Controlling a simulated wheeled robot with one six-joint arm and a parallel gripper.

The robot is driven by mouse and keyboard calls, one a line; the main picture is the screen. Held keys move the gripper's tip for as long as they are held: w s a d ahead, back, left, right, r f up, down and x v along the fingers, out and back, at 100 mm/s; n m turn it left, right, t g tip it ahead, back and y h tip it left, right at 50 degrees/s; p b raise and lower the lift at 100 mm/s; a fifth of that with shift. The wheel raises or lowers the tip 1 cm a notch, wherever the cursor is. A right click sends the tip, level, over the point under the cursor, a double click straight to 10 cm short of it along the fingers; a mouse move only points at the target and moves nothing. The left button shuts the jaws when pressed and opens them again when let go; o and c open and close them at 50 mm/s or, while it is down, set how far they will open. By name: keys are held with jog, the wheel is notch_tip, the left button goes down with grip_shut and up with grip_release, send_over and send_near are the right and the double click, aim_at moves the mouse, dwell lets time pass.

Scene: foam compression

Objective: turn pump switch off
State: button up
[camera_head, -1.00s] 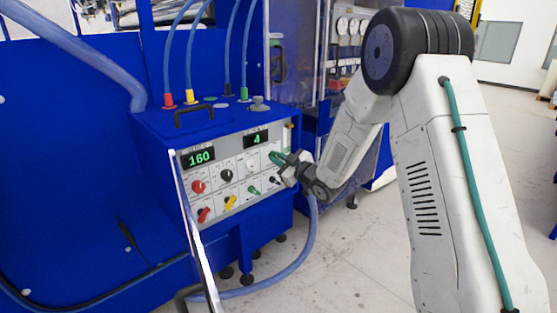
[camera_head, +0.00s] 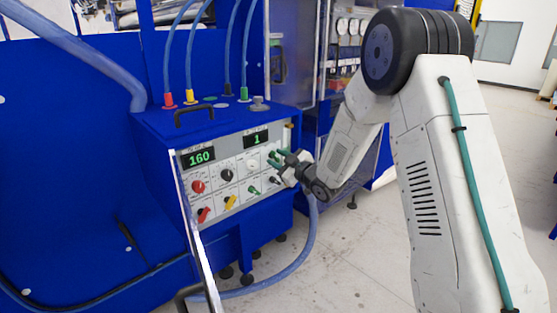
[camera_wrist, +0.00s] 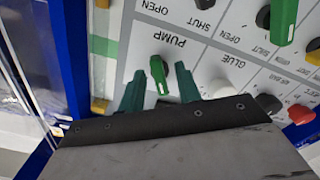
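The control panel (camera_head: 237,180) on the blue machine carries several knobs and switches and two green displays. The left display (camera_head: 199,157) reads 160 and the right display (camera_head: 257,138) reads 1. In the wrist view, where the lettering is upside down, the green pump switch (camera_wrist: 159,76) sits by the word PUMP. My gripper (camera_wrist: 158,70) is open, with one teal finger on each side of the switch and visible gaps to both. In the head view my gripper (camera_head: 276,158) is at the panel's upper right and hides the pump switch.
Close to my gripper are a white knob (camera_wrist: 216,88) under GLUE and a larger green handle (camera_wrist: 284,20). Black and red knobs (camera_wrist: 301,114) lie further right in the wrist view. A blue hose (camera_head: 312,235) hangs below my gripper.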

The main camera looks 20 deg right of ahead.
jog(key=v, duration=0.7)
jog(key=shift+s+d, duration=0.2)
jog(key=shift+s, duration=0.15)
jog(key=s+d+f+m+g+h, duration=0.2)
jog(key=d+f+m+g+h, duration=0.25)
jog(key=f, duration=0.45)
jog(key=s+d+m+g+h, duration=0.2)
jog(key=s+d+g+h, duration=0.25)
jog(key=s, duration=0.35)
jog(key=s+a+r+m+g, duration=0.1)
jog(key=s+a+r+g, duration=0.1)
jog(key=s+r, duration=0.4)
jog(key=s+a+r+m+g+y, duration=0.1)
jog(key=s+a+r, duration=0.3)
jog(key=s, duration=1.2)
jog(key=s+a+r+m+g, duration=0.2)
jog(key=s+a+r+g, duration=0.1)
jog(key=s+r, duration=0.6)
jog(key=shift+s+a+m, duration=0.15)
jog(key=shift+s+m, duration=0.2)
jog(key=shift+s, duration=0.95)
